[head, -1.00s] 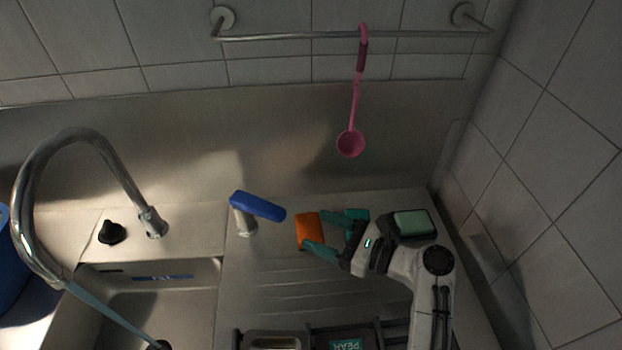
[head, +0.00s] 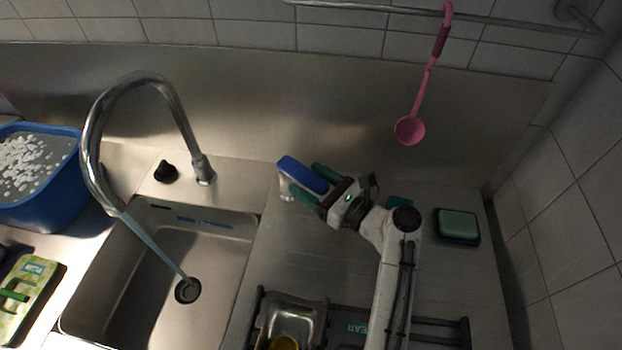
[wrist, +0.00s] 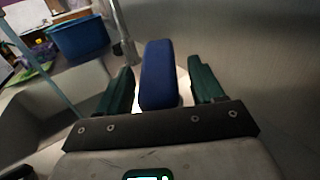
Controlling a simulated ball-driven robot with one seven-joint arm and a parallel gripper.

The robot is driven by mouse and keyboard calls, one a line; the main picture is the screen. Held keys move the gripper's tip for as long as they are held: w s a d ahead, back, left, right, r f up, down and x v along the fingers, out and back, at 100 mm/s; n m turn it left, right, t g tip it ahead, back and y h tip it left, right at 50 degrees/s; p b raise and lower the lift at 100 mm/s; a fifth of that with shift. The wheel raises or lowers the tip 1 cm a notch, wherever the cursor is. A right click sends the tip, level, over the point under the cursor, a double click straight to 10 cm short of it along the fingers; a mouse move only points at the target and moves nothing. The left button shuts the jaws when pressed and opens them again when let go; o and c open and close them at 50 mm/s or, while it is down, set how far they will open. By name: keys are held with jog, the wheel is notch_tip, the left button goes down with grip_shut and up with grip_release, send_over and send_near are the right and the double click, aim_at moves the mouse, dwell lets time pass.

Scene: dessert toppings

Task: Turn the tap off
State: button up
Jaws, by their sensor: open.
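The tap's curved metal spout (head: 140,78) rises behind the sink, and a stream of water (head: 155,245) runs from it to the drain. A blue lever (head: 296,171) sits on a short metal post (head: 285,191) right of the spout; I take it for the tap's handle. My gripper (head: 304,177) is open at the lever, with one green finger on each side. In the wrist view the blue lever (wrist: 157,80) lies between the two spread fingers (wrist: 160,68). I cannot tell whether they touch it.
The sink (head: 120,285) lies left of my arm. A black knob (head: 166,172) stands behind it, and a blue tub (head: 55,200) stands at far left. A green sponge (head: 457,224) lies right of my arm. A pink ladle (head: 410,129) hangs from the rail. A dark rack (head: 440,328) is in front.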

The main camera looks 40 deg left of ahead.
jog(key=shift+a, duration=0.2)
grip_shut()
dwell(0.6)
